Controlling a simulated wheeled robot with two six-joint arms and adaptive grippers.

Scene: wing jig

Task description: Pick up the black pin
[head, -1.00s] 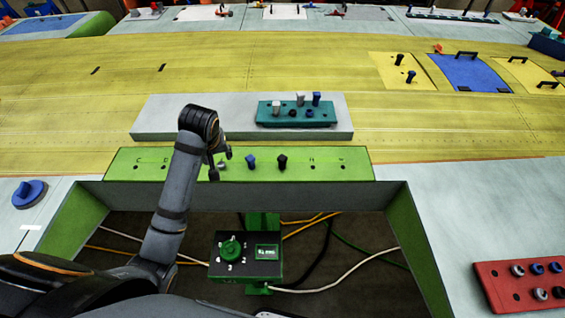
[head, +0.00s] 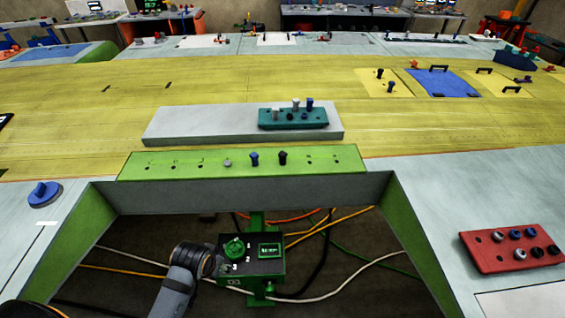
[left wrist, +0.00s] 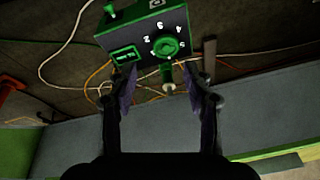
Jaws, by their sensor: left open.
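The black pin (head: 283,158) stands upright in the green rail (head: 175,166), just right of a blue pin (head: 254,158). A grey pin (head: 227,162) stands further left in the same rail. My left gripper (left wrist: 162,82) is open, with its two fingers spread in the left wrist view. The gripper is low, in front of the rail and close to the green-and-black dial box (head: 252,265). A small pale piece (left wrist: 168,88) shows between the fingers; I cannot tell what it is. The black pin cannot be made out in the left wrist view.
A teal block (head: 293,119) with several pins sits on a grey slab (head: 200,126) behind the rail. A red block (head: 490,255) with rings and pins lies at right. Loose cables (head: 330,270) run in the gap under the rail. A blue knob (head: 44,194) is at left.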

